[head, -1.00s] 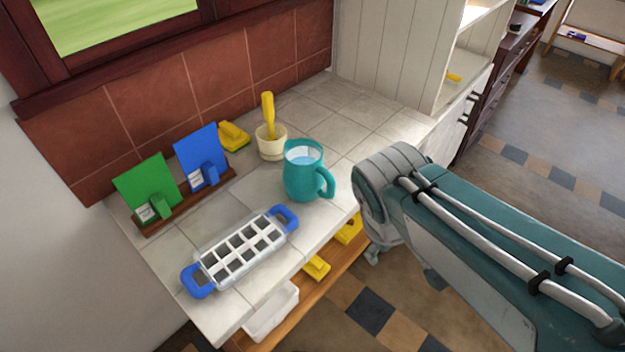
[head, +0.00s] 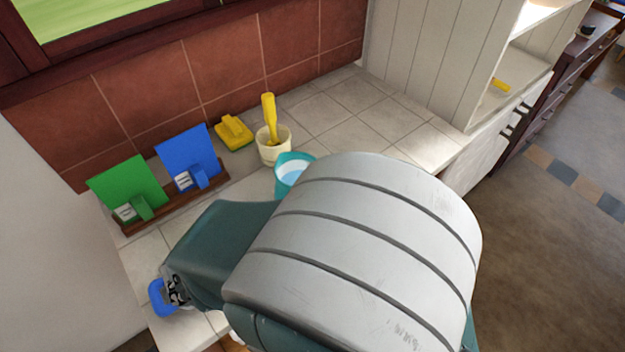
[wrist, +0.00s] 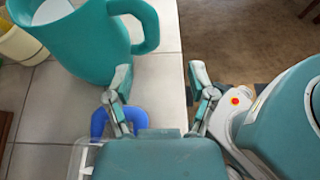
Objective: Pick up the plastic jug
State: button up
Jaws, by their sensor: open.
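The plastic jug (head: 291,171) is teal with pale contents. In the head view only its upper part shows, as my arm hides the rest. In the wrist view the jug (wrist: 92,42) stands upright at the upper left on the tiled counter, its handle pointing right. My gripper (wrist: 160,72) is open and empty, its two fingers apart. The left fingertip is close to the jug's lower right side, just below the handle; I cannot tell whether it touches. The right finger is beyond the counter's edge.
A cream cup (head: 273,148) with a yellow-handled tool stands behind the jug. Green (head: 128,188) and blue (head: 187,158) boards stand in a wooden rack. A yellow brush-like item (head: 234,132) lies nearby. A blue-handled tray (wrist: 97,122) lies under my gripper. The counter's back right is clear.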

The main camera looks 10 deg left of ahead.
jog(key=w+f, duration=0.1)
jog(key=w+d, duration=0.1)
jog(key=w, duration=0.1)
jog(key=shift+f, duration=0.4)
jog(key=x, duration=0.5)
jog(key=shift+w+d+r, duration=0.1)
jog(key=shift+w+d, duration=0.05)
jog(key=shift+d, duration=0.2)
jog(key=shift+w+f, duration=0.2)
jog(key=shift+w, duration=0.05)
jog(key=shift+a, duration=0.15)
jog(key=shift+c, duration=0.7)
grip_shut()
